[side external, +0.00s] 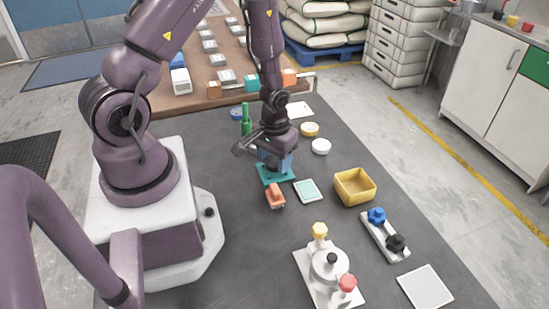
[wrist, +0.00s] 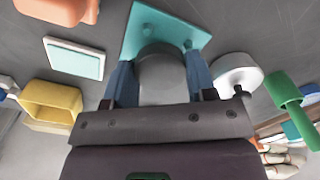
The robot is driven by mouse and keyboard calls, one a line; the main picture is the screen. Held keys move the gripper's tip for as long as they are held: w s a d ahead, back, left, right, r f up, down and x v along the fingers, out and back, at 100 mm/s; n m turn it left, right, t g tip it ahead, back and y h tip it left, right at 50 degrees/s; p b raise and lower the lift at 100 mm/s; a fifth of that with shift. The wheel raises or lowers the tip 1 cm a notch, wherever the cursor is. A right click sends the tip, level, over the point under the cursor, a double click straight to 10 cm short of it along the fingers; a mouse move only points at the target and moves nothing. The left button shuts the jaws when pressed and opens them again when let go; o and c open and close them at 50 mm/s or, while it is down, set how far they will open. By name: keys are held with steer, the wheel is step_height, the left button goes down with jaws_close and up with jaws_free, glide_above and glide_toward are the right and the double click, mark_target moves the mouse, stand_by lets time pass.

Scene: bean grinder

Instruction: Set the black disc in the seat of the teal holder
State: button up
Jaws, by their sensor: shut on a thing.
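My gripper (side external: 275,164) reaches down over the teal holder (side external: 263,177) near the middle of the dark table. In the wrist view its two blue fingers (wrist: 162,72) are shut on a dark grey round piece, which I take to be the black disc (wrist: 163,82). The teal holder (wrist: 135,35) is a flat plate with small knobs, just beyond the fingertips. The disc overlaps the holder's near part in this view and hides the seat. I cannot tell whether the disc touches the holder. In the side view the gripper hides the disc.
An orange piece (side external: 276,196) and a pale teal-topped tile (side external: 308,191) lie close in front of the holder. A yellow bin (side external: 354,187) stands to the right.

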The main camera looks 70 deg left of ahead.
steer(key=shift+f, duration=0.15)
steer(key=shift+f, duration=0.5)
steer(key=o, duration=0.9)
steer(key=shift+o, duration=0.5)
steer(key=shift+w+a+r, duration=0.1)
steer(key=shift+r, duration=0.2)
step_height(320, 180, up, 13)
step_height(320, 180, up, 13)
steer(key=m+t, duration=0.3)
steer(key=m, duration=0.1)
glide_above(275, 161)
steer(key=s+d, duration=0.2)
steer(key=d, duration=0.4)
steer(key=s+d+r+m+t, duration=0.2)
steer(key=s+d+r, duration=0.2)
steer(key=s+r, duration=0.2)
steer(key=shift+d+r+m+t, duration=0.3)
steer(key=shift+d+r+m, duration=0.1)
steer(key=shift+r, duration=0.4)
